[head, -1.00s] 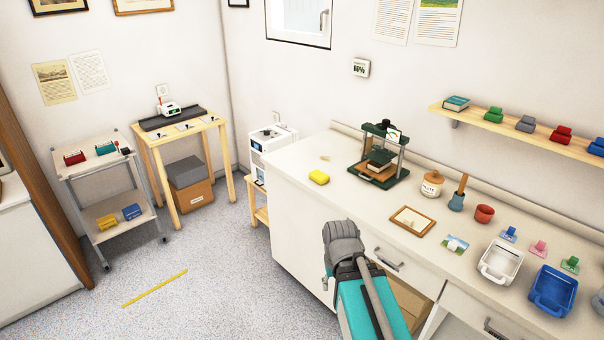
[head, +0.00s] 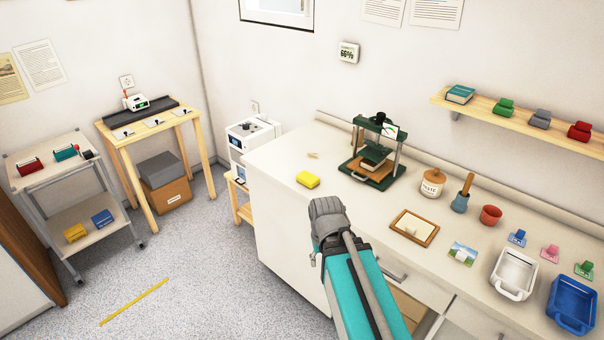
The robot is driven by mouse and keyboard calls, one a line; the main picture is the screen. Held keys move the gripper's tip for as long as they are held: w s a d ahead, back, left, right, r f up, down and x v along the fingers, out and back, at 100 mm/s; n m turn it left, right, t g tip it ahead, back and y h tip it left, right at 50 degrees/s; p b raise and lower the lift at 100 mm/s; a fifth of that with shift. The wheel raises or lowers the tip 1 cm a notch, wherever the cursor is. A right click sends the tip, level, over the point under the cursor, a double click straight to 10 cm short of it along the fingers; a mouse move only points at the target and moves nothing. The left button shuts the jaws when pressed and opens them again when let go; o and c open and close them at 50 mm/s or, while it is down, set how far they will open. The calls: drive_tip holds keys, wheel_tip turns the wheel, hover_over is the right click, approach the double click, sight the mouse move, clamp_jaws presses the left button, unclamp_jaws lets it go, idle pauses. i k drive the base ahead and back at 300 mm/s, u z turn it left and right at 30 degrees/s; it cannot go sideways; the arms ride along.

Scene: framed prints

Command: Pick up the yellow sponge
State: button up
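The yellow sponge (head: 307,180) lies flat on the white counter (head: 283,163), near its left end and left of the green press. My arm reaches up from the bottom of the head view, and its grey end (head: 328,218) shows just below and right of the sponge in the picture, apart from it. The gripper's fingers are hidden behind the arm, so I cannot see whether they are open or hold anything. Nothing covers the sponge.
The green press (head: 376,155) stands right of the sponge, with a small beige piece (head: 313,155) behind the sponge. A wooden frame (head: 414,228), a jar (head: 432,183), a white tray (head: 513,273) and a blue tray (head: 572,304) occupy the counter further right.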

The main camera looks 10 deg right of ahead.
sight(310, 180)
drive_tip(key=z, duration=0.5)
drive_tip(key=i, duration=0.85)
drive_tip(key=z, duration=0.75)
